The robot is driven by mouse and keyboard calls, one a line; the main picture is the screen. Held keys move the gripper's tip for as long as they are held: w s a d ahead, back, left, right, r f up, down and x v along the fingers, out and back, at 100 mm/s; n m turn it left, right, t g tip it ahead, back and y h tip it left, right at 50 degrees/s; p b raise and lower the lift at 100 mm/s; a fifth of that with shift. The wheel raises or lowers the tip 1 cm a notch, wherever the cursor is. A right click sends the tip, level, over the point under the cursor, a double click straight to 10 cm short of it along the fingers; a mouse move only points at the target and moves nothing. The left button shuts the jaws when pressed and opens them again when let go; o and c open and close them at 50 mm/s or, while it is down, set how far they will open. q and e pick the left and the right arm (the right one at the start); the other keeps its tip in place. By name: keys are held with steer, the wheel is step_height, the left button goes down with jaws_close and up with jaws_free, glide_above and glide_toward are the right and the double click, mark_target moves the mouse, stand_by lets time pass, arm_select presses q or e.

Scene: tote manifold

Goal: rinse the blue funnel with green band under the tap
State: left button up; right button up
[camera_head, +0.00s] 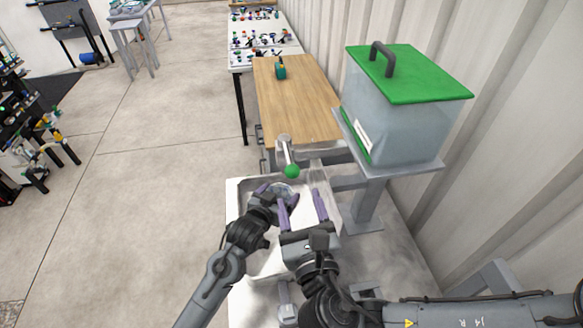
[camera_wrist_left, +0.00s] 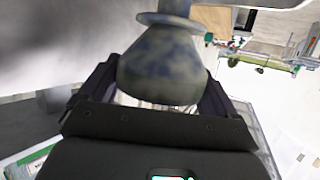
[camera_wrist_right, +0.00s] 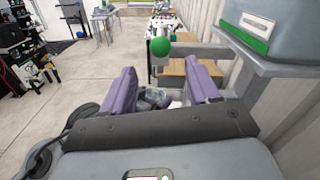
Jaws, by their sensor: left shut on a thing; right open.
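My left gripper (camera_head: 278,194) is shut on a funnel (camera_head: 285,188) and holds it over the white sink, just below the tap. In the left wrist view the funnel (camera_wrist_left: 160,68) is grey-blue with dark mottled patches and a flange; I cannot make out a green band. The funnel also shows small between the right fingers in the right wrist view (camera_wrist_right: 155,97). The metal tap (camera_head: 285,148) has a green ball (camera_head: 292,171) at its near end. My right gripper (camera_head: 301,202) is open and empty, just in front of the tap, with its purple fingers spread. I cannot see running water.
The white sink (camera_head: 234,205) lies under both grippers. A clear tank (camera_head: 405,130) with a green lid stands on a shelf at the right, near the wall. A wooden table (camera_head: 300,105) with a small teal object (camera_head: 280,70) stands behind the tap. Open floor lies at left.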

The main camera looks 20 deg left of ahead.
mark_target(291, 169)
steer(key=x, duration=1)
steer(key=shift+w+f, duration=0.1)
steer(key=shift+w, duration=0.1)
jaws_close()
